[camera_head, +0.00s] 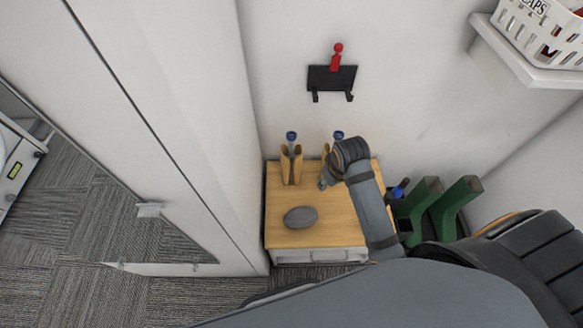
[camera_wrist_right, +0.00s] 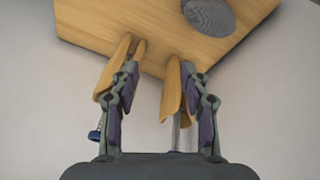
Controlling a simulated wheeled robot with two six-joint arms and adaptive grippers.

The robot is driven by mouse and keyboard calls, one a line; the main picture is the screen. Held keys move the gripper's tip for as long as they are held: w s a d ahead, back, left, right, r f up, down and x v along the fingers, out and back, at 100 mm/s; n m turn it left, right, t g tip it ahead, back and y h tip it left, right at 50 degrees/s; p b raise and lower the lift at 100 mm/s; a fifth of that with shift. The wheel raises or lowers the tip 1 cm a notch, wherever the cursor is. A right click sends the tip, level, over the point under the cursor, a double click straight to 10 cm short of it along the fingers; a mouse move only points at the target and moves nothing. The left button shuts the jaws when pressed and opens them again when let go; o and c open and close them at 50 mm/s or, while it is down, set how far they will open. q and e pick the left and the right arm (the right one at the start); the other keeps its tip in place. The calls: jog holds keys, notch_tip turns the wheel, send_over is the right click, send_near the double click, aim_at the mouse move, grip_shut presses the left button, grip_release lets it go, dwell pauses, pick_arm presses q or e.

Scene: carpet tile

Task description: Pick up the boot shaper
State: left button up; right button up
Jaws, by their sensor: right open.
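Two wooden boot shapers with blue knobs stand at the back of a wooden-topped cabinet (camera_head: 330,234): a left one (camera_head: 290,165) and a right one (camera_head: 325,163), which my right arm partly hides. My right gripper (camera_head: 323,183) is in front of the right one in the head view. In the right wrist view my right gripper (camera_wrist_right: 162,100) is open, with its fingers spread. One shaper (camera_wrist_right: 172,90) shows between the fingers, nearer the right finger. The other shaper (camera_wrist_right: 108,75) is partly behind the left finger. I cannot tell whether either is touched. My left gripper is not in view.
A grey oval object (camera_head: 300,217) lies on the cabinet top. Green boots (camera_head: 452,207) stand right of the cabinet, beside a small blue item (camera_head: 400,188). A black wall rack (camera_head: 331,79) holds a red item. A white basket (camera_head: 540,32) sits on a shelf (camera_head: 520,66).

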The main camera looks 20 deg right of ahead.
jog(key=n, duration=0.2)
send_near(291, 142)
jog(key=s+d+f, duration=0.3)
jog(key=d+f, duration=0.1)
jog(key=f, duration=0.2)
jog(key=shift+n+g+y, duration=0.6)
jog(key=shift+n+g, duration=0.2)
jog(key=w+r, duration=0.1)
jog(key=w+a+r, duration=0.1)
jog(key=w+r, duration=0.1)
jog(key=w+a+r, duration=0.1)
jog(key=w+r, duration=0.1)
jog(key=shift+w+a, duration=0.1)
jog(key=shift+a, duration=0.15)
jog(key=shift+w+a+r, duration=0.1)
jog(key=shift+r, duration=0.15)
jog(key=f, duration=0.7)
jog(key=w+f, duration=0.1)
jog(key=f, duration=0.2)
jog(key=shift+a+f+b, duration=0.2)
jog(key=shift+b, duration=0.2)
grip_shut()
